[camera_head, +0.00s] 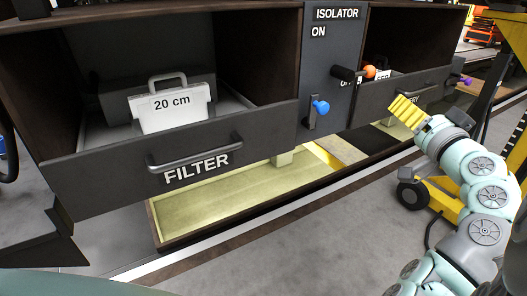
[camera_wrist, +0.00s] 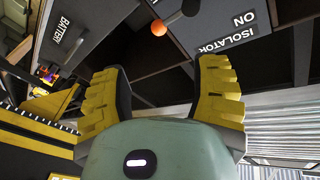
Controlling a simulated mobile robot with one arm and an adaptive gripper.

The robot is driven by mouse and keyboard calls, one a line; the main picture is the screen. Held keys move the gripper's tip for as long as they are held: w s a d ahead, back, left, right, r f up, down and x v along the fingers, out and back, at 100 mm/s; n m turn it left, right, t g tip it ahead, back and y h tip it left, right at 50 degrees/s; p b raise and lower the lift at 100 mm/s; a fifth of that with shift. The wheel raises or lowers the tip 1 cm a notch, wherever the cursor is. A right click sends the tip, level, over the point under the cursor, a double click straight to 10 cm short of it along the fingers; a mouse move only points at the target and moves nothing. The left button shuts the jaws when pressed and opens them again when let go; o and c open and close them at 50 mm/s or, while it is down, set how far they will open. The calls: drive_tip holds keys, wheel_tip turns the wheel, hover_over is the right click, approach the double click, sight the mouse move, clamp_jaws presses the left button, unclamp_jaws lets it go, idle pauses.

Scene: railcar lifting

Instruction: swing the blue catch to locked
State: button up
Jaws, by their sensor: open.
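The blue catch (camera_head: 320,107) is a blue knob on a short dark lever, on the dark panel just right of the FILTER drawer (camera_head: 90,190). Its knob is at the upper end of a small slot plate. No locked label can be read beside it. My gripper (camera_head: 408,112) has yellow ribbed fingers and is to the right of the catch, clear of it. In the wrist view my gripper (camera_wrist: 163,88) is open with nothing between the fingers. The catch does not show in the wrist view.
A yellow wheeled frame (camera_head: 445,200) stands at right.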

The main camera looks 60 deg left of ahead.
sight(325, 109)
drive_tip(key=s+a+f+n+g+y+b, duration=0.1)
drive_tip(key=s+a+f+n+g+b, duration=0.25)
drive_tip(key=s+n+g, duration=0.35)
drive_tip(key=shift+m, duration=0.7)
drive_tip(key=a+p, duration=0.2)
drive_tip(key=a, duration=0.5)
drive_tip(key=a+p, duration=0.3)
drive_tip(key=a, duration=0.4)
drive_tip(key=shift+w+a, duration=0.2)
drive_tip(key=shift+a, duration=0.1)
drive_tip(key=shift+a+f, duration=0.15)
drive_tip(key=shift+a, duration=0.3)
drive_tip(key=shift+c, duration=0.3)
drive_tip(key=shift+w+d+t, duration=0.1)
drive_tip(key=shift+d+t, duration=0.05)
drive_tip(key=shift+t, duration=0.15)
clamp_jaws()
